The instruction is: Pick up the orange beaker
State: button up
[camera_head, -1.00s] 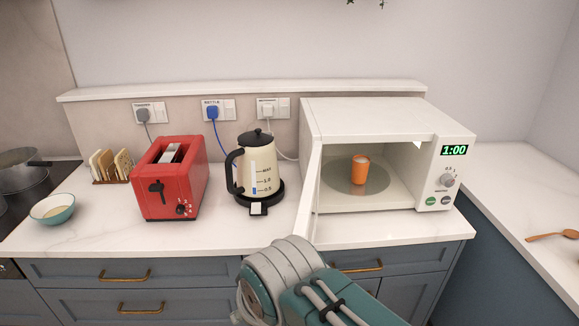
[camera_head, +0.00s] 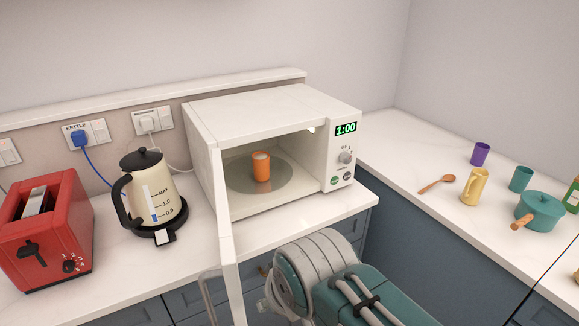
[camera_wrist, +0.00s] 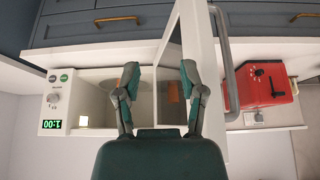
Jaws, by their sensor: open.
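The orange beaker (camera_head: 261,170) stands upright on the round turntable (camera_head: 240,181) inside the white microwave (camera_head: 258,110). The microwave door (camera_head: 229,265) is swung open on the left side. In the wrist view, which is upside down, my gripper (camera_wrist: 159,74) is open and empty in front of the microwave, with the door's dark window (camera_wrist: 169,65) behind its gap. An orange patch shows behind the left finger, mostly covered by it. Another orange patch shows in the door window; I cannot tell if it is a reflection. My fingers are not visible in the head view.
The open door and its handle (camera_wrist: 229,85) stand near my gripper. A cream kettle (camera_head: 155,195) and red toaster (camera_head: 45,235) are left of the microwave. On the right counter are a purple cup (camera_head: 480,154), yellow jug (camera_head: 475,187), teal cup (camera_head: 520,178), teal pot (camera_head: 540,211) and wooden spoon (camera_head: 437,184).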

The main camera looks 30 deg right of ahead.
aim_at(261, 167)
jog(key=l+z, duration=0.35)
jog(key=i+l+z, duration=0.15)
jog(key=l+z, duration=0.2)
jog(key=i+l+z, duration=0.15)
jog(key=z, duration=0.2)
